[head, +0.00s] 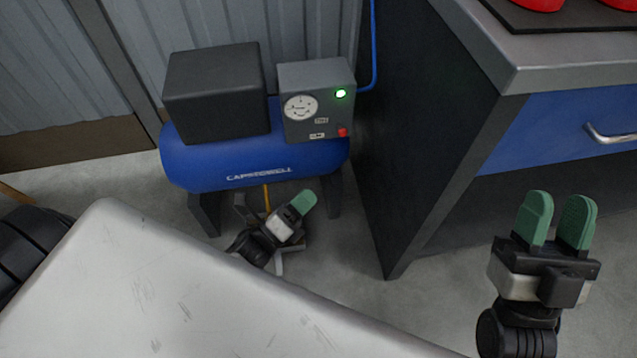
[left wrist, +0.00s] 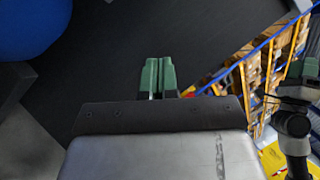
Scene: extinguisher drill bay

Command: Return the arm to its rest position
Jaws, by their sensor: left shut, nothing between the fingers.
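My left gripper (head: 303,202) is low in front of the blue compressor (head: 235,160), beyond the pale metal surface. Its green fingers are closed together with nothing between them. The left wrist view shows the same fingers (left wrist: 158,77) side by side and empty. My right gripper (head: 560,215) is at the lower right, fingers pointing up, with an empty gap between them. It is in front of the workbench and touches nothing visible.
The compressor carries a black box, a gauge panel (head: 316,98) with a lit green lamp, and a blue hose. A dark workbench (head: 425,130) with a blue drawer (head: 560,130) stands at the right. Grey floor (head: 330,270) shows between. The left wrist view shows shelving (left wrist: 265,70).

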